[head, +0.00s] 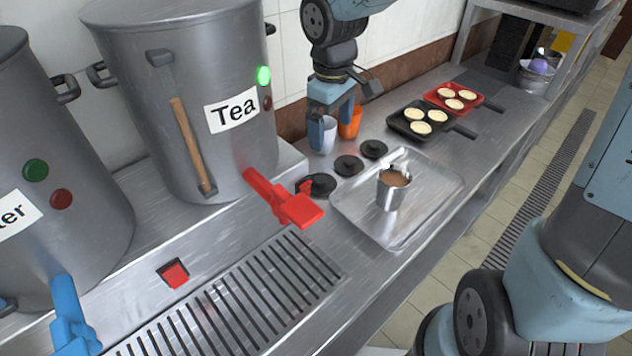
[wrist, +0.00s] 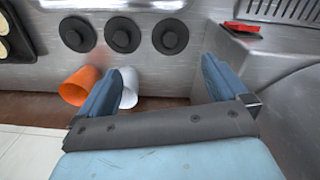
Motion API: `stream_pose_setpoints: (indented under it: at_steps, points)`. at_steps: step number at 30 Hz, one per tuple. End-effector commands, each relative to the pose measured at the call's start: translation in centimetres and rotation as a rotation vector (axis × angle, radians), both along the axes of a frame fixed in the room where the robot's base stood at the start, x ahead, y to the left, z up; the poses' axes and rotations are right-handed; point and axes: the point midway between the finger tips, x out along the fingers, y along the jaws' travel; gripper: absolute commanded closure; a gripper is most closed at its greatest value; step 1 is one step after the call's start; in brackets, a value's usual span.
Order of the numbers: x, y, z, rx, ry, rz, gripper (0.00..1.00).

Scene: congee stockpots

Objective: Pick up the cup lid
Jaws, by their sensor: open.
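Three dark round lids with knobs lie in a row on the steel counter: a left lid (head: 318,185), a middle lid (head: 348,165) and a right lid (head: 374,149). In the wrist view they show at the top as a left lid (wrist: 77,34), a middle lid (wrist: 122,35) and a right lid (wrist: 171,36). My gripper (head: 332,118) is open, behind the lids near the wall, and appears empty. Its fingers (wrist: 168,85) show in the wrist view below the lids. A white cup (head: 327,136) and an orange cup (head: 350,122) stand beside the fingers.
A steel tray (head: 440,207) holds a metal cup (head: 391,189) of brown liquid. The Tea stockpot (head: 180,90) with a red tap (head: 285,203) stands at left. Black (head: 402,130) and red (head: 432,98) pans hold pale rounds. A drain grate (head: 240,305) lies in front.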

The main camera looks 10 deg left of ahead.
Motion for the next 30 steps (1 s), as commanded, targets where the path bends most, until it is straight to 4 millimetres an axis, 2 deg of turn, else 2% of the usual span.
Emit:
stream_pose_setpoints:
  at_steps: [3,8,15,21,30]
  points:
    - [-0.2,1.2,-0.6,0.009,0.020,0.036,0.00]
    - [-0.3,1.6,-1.9,0.011,0.028,0.050,0.00]
    - [-0.4,1.6,-5.9,0.010,0.029,0.049,0.00]
    - [-0.3,1.6,-8.5,0.011,0.027,0.048,0.00]
    - [-0.4,1.7,-10.2,0.010,0.026,0.050,0.00]
